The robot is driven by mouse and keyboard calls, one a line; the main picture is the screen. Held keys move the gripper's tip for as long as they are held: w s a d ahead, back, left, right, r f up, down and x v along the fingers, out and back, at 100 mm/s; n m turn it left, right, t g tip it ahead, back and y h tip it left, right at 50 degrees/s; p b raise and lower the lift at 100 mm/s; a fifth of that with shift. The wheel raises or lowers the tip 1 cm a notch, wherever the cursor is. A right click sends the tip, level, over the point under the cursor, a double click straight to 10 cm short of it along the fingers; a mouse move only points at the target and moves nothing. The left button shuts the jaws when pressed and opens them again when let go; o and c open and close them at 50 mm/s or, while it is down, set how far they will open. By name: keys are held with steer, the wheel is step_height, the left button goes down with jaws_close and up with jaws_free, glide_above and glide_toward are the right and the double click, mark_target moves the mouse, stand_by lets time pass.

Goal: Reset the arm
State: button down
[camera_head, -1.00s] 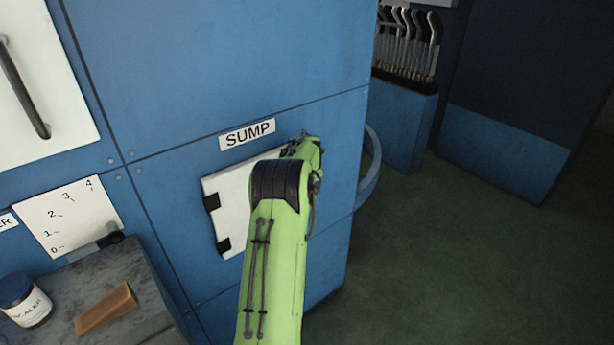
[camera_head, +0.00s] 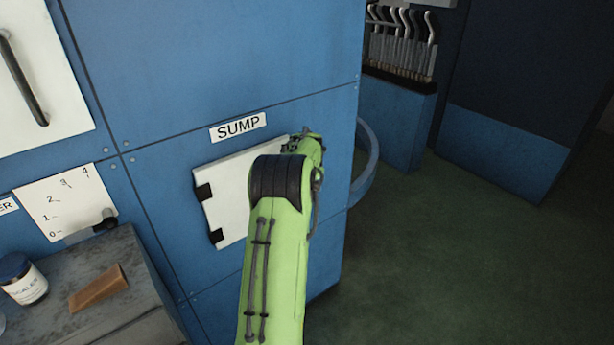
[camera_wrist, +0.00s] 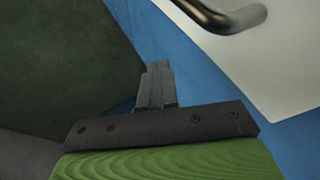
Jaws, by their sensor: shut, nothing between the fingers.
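My green arm rises from the bottom of the head view and stretches toward the blue cabinet. It covers part of the white sump door (camera_head: 225,200), which looks closed under its SUMP label (camera_head: 238,127). In the head view the gripper's fingers are hidden behind the arm. In the wrist view my gripper (camera_wrist: 156,72) is shut and empty, its fingertips together. The white panel with a dark metal handle (camera_wrist: 235,20) is to the upper right of the fingers, apart from them.
The blue cabinet (camera_head: 215,60) fills the middle. A grey bench (camera_head: 130,300) at lower left holds a jar (camera_head: 24,281) and a brown block (camera_head: 98,289). A curved blue pipe (camera_head: 370,165) and a rack of tools (camera_head: 400,45) are to the right. Green floor (camera_head: 450,260) is clear.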

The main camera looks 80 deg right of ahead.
steer(key=w+v, duration=0.1)
steer(key=v, duration=0.7)
steer(key=shift+r, duration=0.2)
steer(key=shift+a, duration=0.1)
